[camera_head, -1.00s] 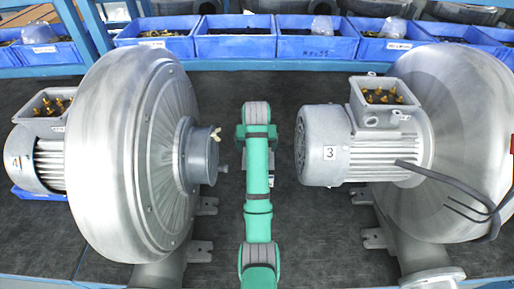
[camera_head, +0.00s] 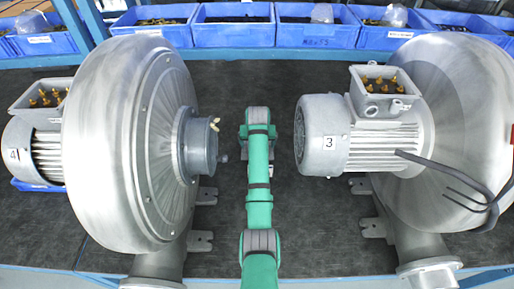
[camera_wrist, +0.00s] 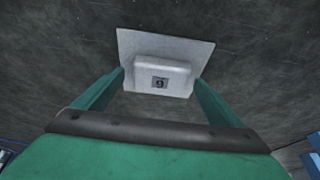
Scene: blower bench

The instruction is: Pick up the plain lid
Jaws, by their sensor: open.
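In the wrist view, a pale grey lid (camera_wrist: 202,60) lies on the dark mat. It is a flat, squarish plate with a raised block bearing a dark label that reads 9. My gripper (camera_wrist: 158,78) is open, with one green finger on each side of the raised block in the picture. I cannot tell whether the fingers touch it or how far above the mat they are. The near edge of the lid is partly behind the fingers. In the head view, my green arm reaches between the two blowers and hides most of the lid and the gripper.
A big grey blower (camera_head: 105,150) stands on the left, its shaft hub facing my arm. Another blower (camera_head: 465,120) stands on the right, its motor (camera_head: 335,150) marked 3 and black cables hanging. Blue bins (camera_head: 234,30) line the back. Dark mat (camera_head: 232,85) is bare around my arm.

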